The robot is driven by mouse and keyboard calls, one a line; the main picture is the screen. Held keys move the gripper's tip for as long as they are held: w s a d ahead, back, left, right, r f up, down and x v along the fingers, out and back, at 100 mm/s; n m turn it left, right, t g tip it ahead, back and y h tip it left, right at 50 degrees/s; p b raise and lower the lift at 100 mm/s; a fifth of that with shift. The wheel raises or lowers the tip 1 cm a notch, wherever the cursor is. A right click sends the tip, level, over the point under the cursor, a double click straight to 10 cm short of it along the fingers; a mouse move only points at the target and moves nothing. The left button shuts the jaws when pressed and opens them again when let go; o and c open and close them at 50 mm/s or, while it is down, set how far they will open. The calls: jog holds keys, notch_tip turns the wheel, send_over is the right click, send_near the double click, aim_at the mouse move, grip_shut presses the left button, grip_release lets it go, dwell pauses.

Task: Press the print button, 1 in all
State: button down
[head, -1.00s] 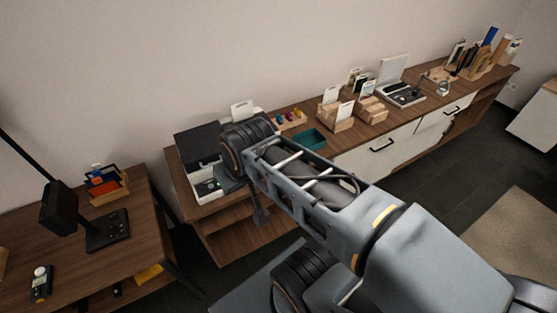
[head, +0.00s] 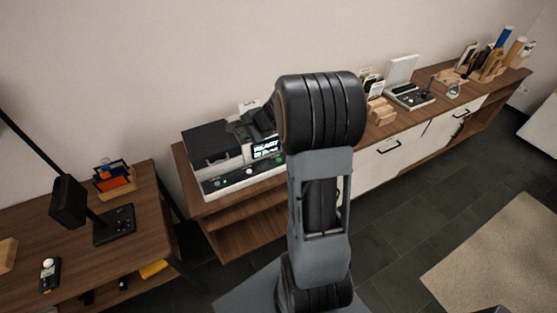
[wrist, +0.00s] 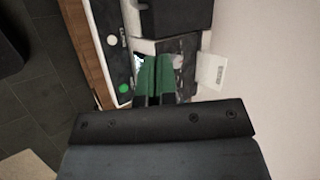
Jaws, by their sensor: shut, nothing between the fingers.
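A printer stands at the left end of the long sideboard, with a black box-like part (head: 212,145), a lit screen (head: 268,148) and a dark front strip. The strip carries a green button (head: 223,184) and a white button (head: 250,171). The wrist view shows the green button (wrist: 123,88) and the white button (wrist: 111,40) left of the fingers. Their labels are too small to read. My gripper (wrist: 155,62) is shut and empty, its green fingers over the printer, apart from both buttons in the picture. In the head view my arm hides the fingertips.
A pale card (wrist: 210,70) stands right of the fingers in the wrist view. Wooden holders (head: 381,110) and a device with a raised panel (head: 409,94) stand further right on the sideboard (head: 330,190). A side table (head: 150,215) with a dark stand is at left.

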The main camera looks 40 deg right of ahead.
jog(key=w+d+f+m+t+h, duration=0.1)
jog(key=w+d+f+m, duration=0.1)
jog(key=d+f+m, duration=0.4)
jog(key=m+h, duration=0.2)
jog(key=m, duration=0.1)
send_over(278, 160)
notch_tip(278, 160, down, 6)
jog(key=shift+s, duration=0.1)
jog(key=shift+f, duration=0.15)
notch_tip(278, 160, down, 8)
jog(key=b, duration=0.5)
jog(key=shift+r, duration=0.25)
jog(key=shift+f+b, duration=0.6)
jog(key=shift+b, duration=0.2)
